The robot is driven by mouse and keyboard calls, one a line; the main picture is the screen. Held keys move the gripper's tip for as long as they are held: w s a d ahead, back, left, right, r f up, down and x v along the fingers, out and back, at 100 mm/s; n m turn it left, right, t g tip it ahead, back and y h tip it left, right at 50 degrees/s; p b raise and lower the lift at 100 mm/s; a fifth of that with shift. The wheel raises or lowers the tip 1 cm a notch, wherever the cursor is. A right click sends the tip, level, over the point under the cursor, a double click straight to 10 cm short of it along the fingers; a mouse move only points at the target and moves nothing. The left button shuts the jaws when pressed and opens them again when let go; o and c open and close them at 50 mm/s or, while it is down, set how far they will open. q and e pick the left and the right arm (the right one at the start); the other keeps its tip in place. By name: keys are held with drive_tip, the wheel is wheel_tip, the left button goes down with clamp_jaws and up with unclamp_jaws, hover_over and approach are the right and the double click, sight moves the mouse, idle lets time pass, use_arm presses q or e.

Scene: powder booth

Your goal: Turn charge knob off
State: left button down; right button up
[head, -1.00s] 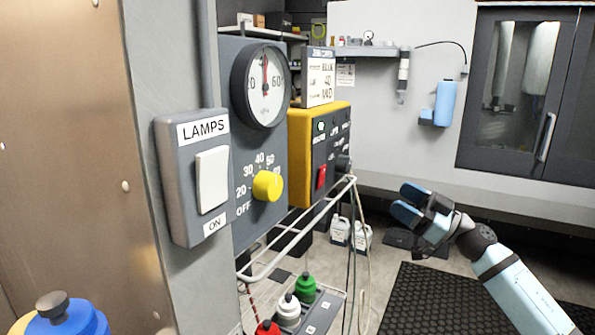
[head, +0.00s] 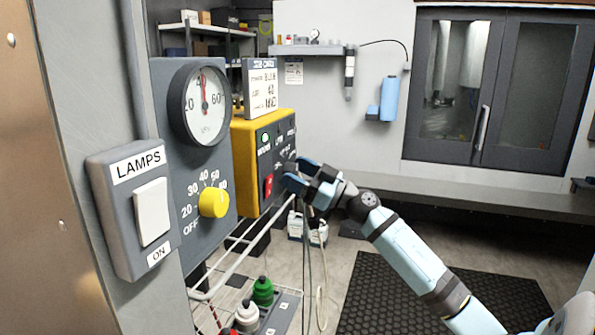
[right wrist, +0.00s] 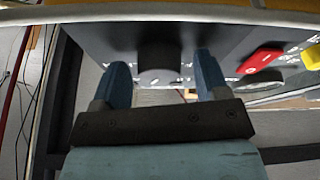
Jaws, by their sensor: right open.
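The yellow control box (head: 240,150) with a dark front panel is left of centre in the head view. My right gripper (head: 299,176) is at the right end of this panel, open and empty. In the right wrist view a dark round knob (right wrist: 158,60) lies ahead of and between the two open blue fingers of my right gripper (right wrist: 162,80); contact cannot be told. In the head view the gripper largely hides this knob. The panel's red switch (head: 268,187) is to its left; it also shows in the right wrist view (right wrist: 260,60). My left gripper is not in view.
A grey panel carries a round gauge (head: 203,103) and a yellow knob (head: 214,202). A LAMPS switch box (head: 130,215) is nearer, at left. A white wire rack (head: 235,262) runs below the yellow box, above bottles. The floor mat (head: 400,290) is clear.

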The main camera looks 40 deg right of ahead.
drive_tip(key=c, duration=0.9)
drive_tip(key=shift+n, duration=0.4)
drive_tip(key=n+g+y, duration=0.1)
drive_tip(key=n, duration=0.1)
drive_tip(key=n+y+b, duration=0.1)
drive_tip(key=n, duration=0.2)
drive_tip(key=shift+d+g, duration=0.15)
drive_tip(key=shift+g, duration=0.25)
drive_tip(key=n+g+y+b, duration=0.1)
drive_tip(key=n, duration=0.2)
drive_tip(key=n+g+y+b, duration=0.1)
drive_tip(key=n+g, duration=0.1)
drive_tip(key=n, duration=0.2)
drive_tip(key=shift+w, duration=0.1)
drive_tip(key=n+g+b, duration=0.1)
drive_tip(key=n, duration=0.1)
drive_tip(key=n+g, duration=0.1)
drive_tip(key=n, duration=0.2)
drive_tip(key=shift+r+h+b, duration=0.1)
drive_tip(key=shift+h+b, duration=0.2)
drive_tip(key=shift+b, duration=0.05)
drive_tip(key=shift+r+n+g+h+b, duration=0.1)
drive_tip(key=shift+n+g+h+b, duration=0.4)
drive_tip(key=shift+n, duration=1.5)
drive_tip(key=shift+d, duration=0.1)
